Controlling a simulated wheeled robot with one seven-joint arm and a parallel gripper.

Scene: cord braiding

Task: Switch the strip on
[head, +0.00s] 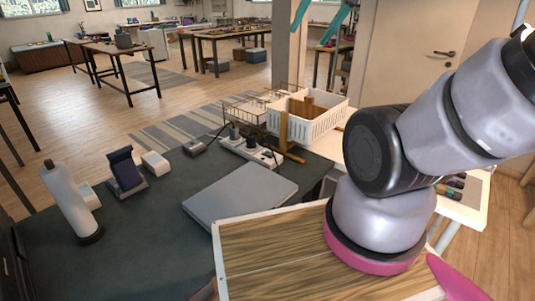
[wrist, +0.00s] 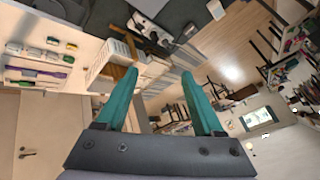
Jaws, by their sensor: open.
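The white power strip (head: 262,157) lies on the dark table beyond the grey closed laptop-like slab, with dark plugs or adapters on it. It also shows near the top of the wrist view (wrist: 143,25), partly covered by dark plugs. Its switch is too small to make out, so I cannot tell its state. My gripper (wrist: 160,72) has two teal fingers spread apart with nothing between them. In the head view its teal fingers (head: 308,37) hang at the top, high above and apart from the strip.
A grey slab (head: 240,194) lies in front of the strip. A white basket (head: 315,125) and a wire rack (head: 245,112) stand behind it. A paper roll (head: 68,200) and a dark phone-like stand (head: 125,172) are at left. A wooden tray (head: 285,250) lies in front.

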